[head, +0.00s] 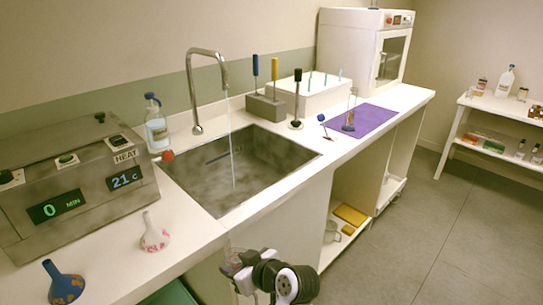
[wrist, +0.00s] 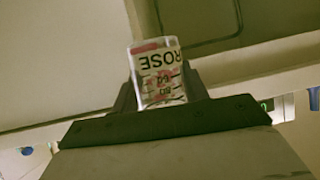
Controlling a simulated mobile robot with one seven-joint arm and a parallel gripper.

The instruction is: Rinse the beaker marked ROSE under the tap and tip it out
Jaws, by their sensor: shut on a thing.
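My gripper (head: 243,270) is low in the head view, in front of the cabinet and by the counter's front edge, outside the sink. It is shut on the glass ROSE beaker (wrist: 157,75), whose label reads upside down in the wrist view; the head view shows the beaker small and partly hidden. I cannot tell its tilt or contents. The curved metal tap (head: 207,54) stands behind the sink (head: 283,157), and a thin stream of water (head: 231,150) falls from it into the basin. A red knob (head: 167,155) is at the sink's left.
A heater box (head: 85,180) and two funnels, pink (head: 154,236) and blue (head: 63,284), stand left of the sink. A wash bottle (head: 156,125) is behind it. A tool block (head: 266,107) and purple mat (head: 376,117) lie to the right. Open floor (head: 440,240) lies right.

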